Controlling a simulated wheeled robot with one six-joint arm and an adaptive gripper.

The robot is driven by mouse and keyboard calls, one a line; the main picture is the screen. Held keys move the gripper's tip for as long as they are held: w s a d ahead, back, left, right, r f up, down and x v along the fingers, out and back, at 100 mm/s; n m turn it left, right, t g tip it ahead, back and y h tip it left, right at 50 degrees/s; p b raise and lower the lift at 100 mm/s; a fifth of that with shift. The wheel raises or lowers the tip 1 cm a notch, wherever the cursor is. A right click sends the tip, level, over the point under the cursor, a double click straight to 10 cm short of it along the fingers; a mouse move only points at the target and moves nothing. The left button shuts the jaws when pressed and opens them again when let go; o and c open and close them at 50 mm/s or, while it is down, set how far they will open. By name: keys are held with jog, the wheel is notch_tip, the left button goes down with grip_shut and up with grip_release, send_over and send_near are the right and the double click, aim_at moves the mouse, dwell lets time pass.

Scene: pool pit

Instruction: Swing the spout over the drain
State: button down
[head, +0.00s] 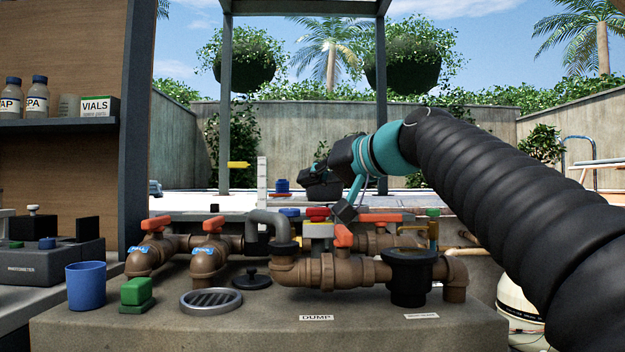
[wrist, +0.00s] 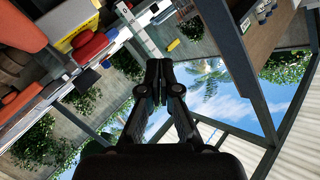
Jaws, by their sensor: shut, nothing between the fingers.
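A grey curved spout (head: 268,218) rises from a dark collar on the brown pipework in the head view. Its bend leans left and back, and its far end is hard to make out. A round slotted drain grate (head: 211,301) lies on the bench in front and to the left, and the spout is not above it. My gripper (wrist: 158,68) is shut and empty in the wrist view, its two dark fingers together. In the head view my wrist is behind and to the right of the spout, apart from it; the fingertips cannot be made out there.
Several orange-handled valves (head: 157,223) surround the spout. A black strainer pot (head: 411,277) stands right. The front strip of bench is mostly clear.

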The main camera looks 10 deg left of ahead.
jog(key=w+a+f, duration=0.2)
jog(key=a+f, duration=0.2)
jog(key=a, duration=0.3)
jog(key=shift+a+f+b, duration=0.15)
jog(key=shift+f+b, duration=0.2)
jog(key=shift+f, duration=0.05)
